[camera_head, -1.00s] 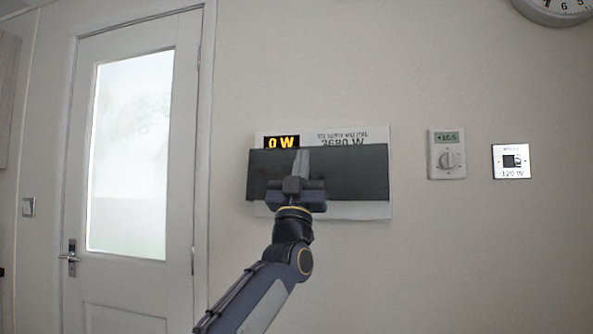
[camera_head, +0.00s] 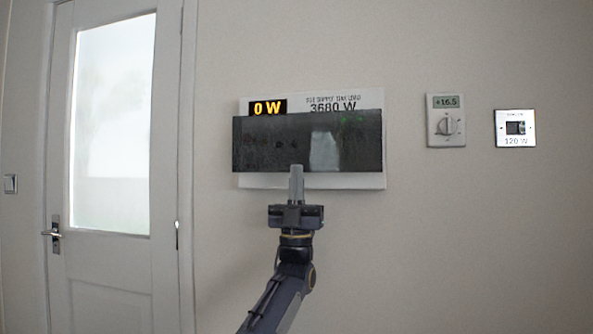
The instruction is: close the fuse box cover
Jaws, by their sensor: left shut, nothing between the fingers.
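The fuse box (camera_head: 310,181) is a white wall panel with an orange "0 W" display and "3680 W" printed along its top. Its cover (camera_head: 265,150) is a dark see-through flap that hangs down across the middle of the box. Faint green lights and a pale patch show through it. Its left edge sticks out slightly past the box, and I cannot tell whether it lies fully flat. My left gripper (camera_head: 296,170) is shut and empty, pointing up, with its fingertips in front of the cover's lower edge. Whether they touch it is unclear. My right gripper is not in view.
A thermostat (camera_head: 446,120) reading +16.5 and a small "120 W" switch plate (camera_head: 515,128) are on the wall to the right. A white door (camera_head: 110,265) with a frosted window is at the left. The wall below the box is bare.

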